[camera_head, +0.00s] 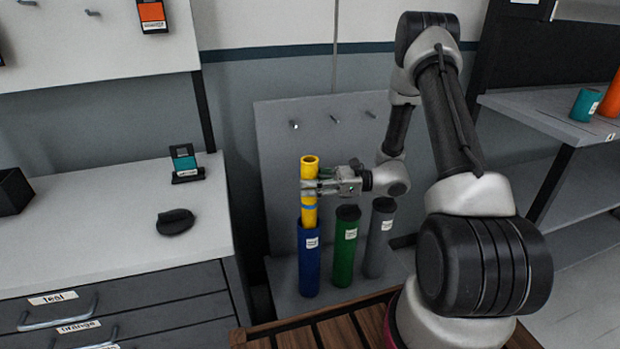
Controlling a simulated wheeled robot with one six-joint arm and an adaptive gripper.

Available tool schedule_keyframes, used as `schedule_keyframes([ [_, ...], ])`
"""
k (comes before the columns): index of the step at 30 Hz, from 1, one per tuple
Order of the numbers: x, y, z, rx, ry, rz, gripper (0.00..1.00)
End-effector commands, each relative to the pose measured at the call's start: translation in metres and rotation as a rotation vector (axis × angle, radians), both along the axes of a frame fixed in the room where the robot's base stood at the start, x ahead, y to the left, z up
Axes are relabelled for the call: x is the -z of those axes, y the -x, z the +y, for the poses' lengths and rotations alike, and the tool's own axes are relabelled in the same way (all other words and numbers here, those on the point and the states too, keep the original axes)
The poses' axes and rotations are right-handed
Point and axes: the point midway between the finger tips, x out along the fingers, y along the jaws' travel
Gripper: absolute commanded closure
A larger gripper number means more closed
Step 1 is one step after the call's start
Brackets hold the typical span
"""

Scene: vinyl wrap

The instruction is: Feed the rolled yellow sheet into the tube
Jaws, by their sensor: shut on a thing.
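The rolled yellow sheet (309,212) is upright, with a blue band round its lower part. Its lower end is at the mouth of the blue tube (309,267); the sheet appears to be inside the rim, but how deep I cannot tell. My gripper (311,184) is shut on the roll's upper part, reaching in from the right. The roll's open top stands above the fingers. The green tube (345,252) and the grey tube (376,250) stand to the right of the blue one, both with dark tops.
A panel with pegs (300,112) stands behind the tubes. A white-topped drawer cabinet (110,222) at left holds a dark mouse-like object (175,221) and a small teal-labelled device (186,163). A shelf (555,118) at right holds a teal roll (585,105) and an orange roll (610,98).

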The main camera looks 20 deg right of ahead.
Motion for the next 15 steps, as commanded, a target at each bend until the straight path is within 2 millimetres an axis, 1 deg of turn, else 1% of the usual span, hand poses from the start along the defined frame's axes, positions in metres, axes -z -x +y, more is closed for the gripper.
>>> schedule_keyframes([
  [9,0.015,0.000,0.000,0.000,0.000,0.001,0.98],
  [15,0.018,0.000,0.000,0.000,0.000,0.000,0.98],
])
